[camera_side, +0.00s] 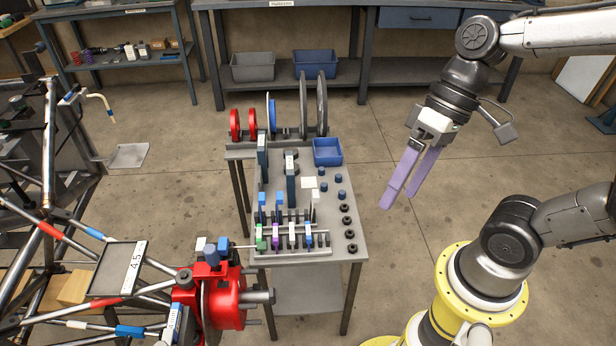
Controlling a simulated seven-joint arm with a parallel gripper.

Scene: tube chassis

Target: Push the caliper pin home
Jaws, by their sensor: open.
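A red caliper-like assembly (228,300) sits at the end of the tube chassis (92,300), at the lower left. A blue block (211,256) stands on its top, with a smaller blue piece (224,242) beside it. A thin light rod (243,247) sticks out to the right from there, towards the table; it may be the caliper pin, but I cannot tell for sure or see how deep it sits. My gripper (399,199) has long purple fingers, is open and empty, and hangs in the air right of the table, well away from the caliper.
A narrow grey table (345,225) holds a rack of coloured-handled pieces (292,240), a blue bin (327,152), upright discs (322,104) and several dark knobs (349,221). A workbench (365,75) stands behind. The floor between table and arm is clear.

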